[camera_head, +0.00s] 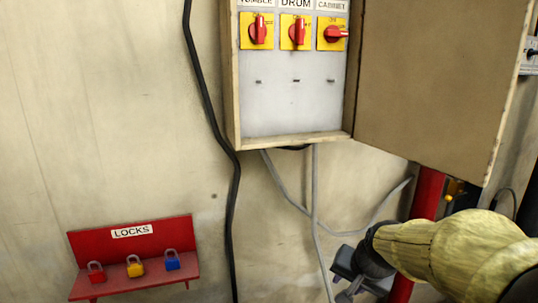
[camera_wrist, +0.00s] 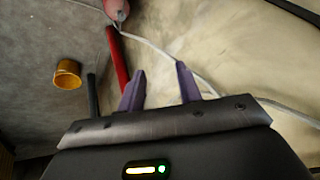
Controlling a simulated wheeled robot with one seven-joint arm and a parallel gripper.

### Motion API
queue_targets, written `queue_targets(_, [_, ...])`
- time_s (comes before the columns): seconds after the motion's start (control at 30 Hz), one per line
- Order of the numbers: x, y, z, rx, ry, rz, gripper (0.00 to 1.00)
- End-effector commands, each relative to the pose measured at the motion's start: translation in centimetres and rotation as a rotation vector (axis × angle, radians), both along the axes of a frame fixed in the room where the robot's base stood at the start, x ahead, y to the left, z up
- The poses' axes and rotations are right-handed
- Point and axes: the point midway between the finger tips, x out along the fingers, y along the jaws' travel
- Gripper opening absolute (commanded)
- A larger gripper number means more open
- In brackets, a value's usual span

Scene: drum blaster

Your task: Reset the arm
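My arm reaches in from the lower right of the head view. My gripper (camera_head: 346,289) hangs low in front of the wall, below the open cabinet, and is partly cut off by the bottom edge. In the wrist view my gripper (camera_wrist: 160,85) shows two purple fingers standing apart with nothing between them. The gripper touches nothing that I can see.
An open cabinet (camera_head: 292,100) with red switches (camera_head: 296,31) has its door (camera_head: 435,80) swung right, above my arm. A red shelf (camera_head: 135,250) labelled LOCKS holds red, yellow and blue padlocks. Cables run down the wall. A yellow cup-like object (camera_wrist: 67,74) shows in the wrist view.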

Motion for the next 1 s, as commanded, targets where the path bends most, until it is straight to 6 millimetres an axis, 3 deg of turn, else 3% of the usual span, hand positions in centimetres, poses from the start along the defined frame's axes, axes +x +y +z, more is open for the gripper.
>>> queue_targets(0.03, [-2.0,0.7,-2.7,-0.052,0.055,0.080,0.35])
queue_targets(0.1, [-4.7,1.3,-5.7,-0.127,0.118,0.199,0.35])
queue_targets(0.2, [-8.1,1.8,-8.9,-0.207,0.187,0.349,0.35])
queue_targets(0.3, [-10.2,2.0,-10.6,-0.249,0.225,0.443,0.35])
queue_targets(1.0, [-10.7,2.0,-10.9,-0.261,0.233,0.469,0.35])
